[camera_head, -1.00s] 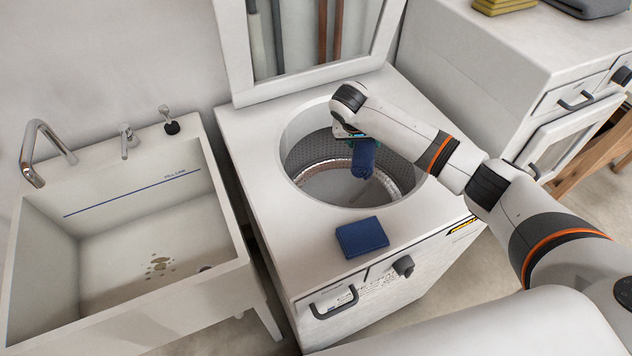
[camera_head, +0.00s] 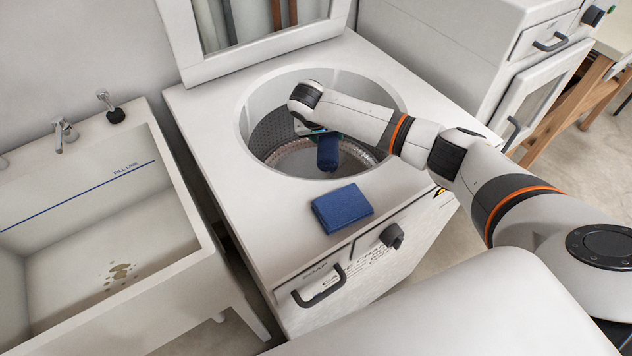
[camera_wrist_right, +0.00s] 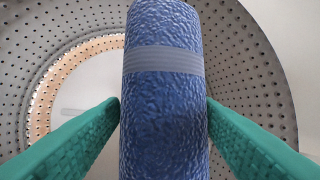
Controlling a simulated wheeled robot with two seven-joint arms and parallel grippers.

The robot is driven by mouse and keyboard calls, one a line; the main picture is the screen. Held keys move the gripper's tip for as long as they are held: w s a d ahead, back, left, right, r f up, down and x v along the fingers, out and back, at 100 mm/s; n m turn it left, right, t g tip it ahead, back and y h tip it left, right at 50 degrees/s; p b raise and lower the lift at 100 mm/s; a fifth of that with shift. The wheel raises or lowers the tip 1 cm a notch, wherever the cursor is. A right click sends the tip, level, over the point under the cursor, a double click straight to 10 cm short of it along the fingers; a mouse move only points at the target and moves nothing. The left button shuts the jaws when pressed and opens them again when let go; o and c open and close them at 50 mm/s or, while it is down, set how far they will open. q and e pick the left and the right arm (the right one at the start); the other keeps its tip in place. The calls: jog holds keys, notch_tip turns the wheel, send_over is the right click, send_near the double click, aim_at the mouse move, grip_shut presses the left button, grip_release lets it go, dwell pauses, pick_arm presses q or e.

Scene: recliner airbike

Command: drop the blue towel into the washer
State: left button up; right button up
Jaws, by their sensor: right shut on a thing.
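A rolled blue towel (camera_head: 328,154) with a paler band hangs from my right gripper (camera_head: 322,134) over the washer's open drum. In the right wrist view, the towel (camera_wrist_right: 163,100) stands between the two green fingers (camera_wrist_right: 162,112), which are shut on it, with the perforated drum wall behind. The washer (camera_head: 205,130) is a white top-loader with its lid (camera_head: 200,73) raised at the back. A second blue cloth (camera_head: 342,207), folded flat, lies on the washer top in front of the opening. My left gripper is not in view.
A white sink (camera_head: 190,215) with taps stands left of the washer. A white cabinet (camera_head: 440,55) stands on the right. The washer's front has a soap drawer handle (camera_head: 322,290) and a dark knob (camera_head: 391,236).

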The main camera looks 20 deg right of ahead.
jog(key=shift+f, duration=0.3)
jog(key=o, duration=1.1)
jog(key=shift+c, duration=0.2)
jog(key=shift+r, duration=0.15)
jog(key=v, duration=1.2)
jog(key=shift+p, duration=0.3)
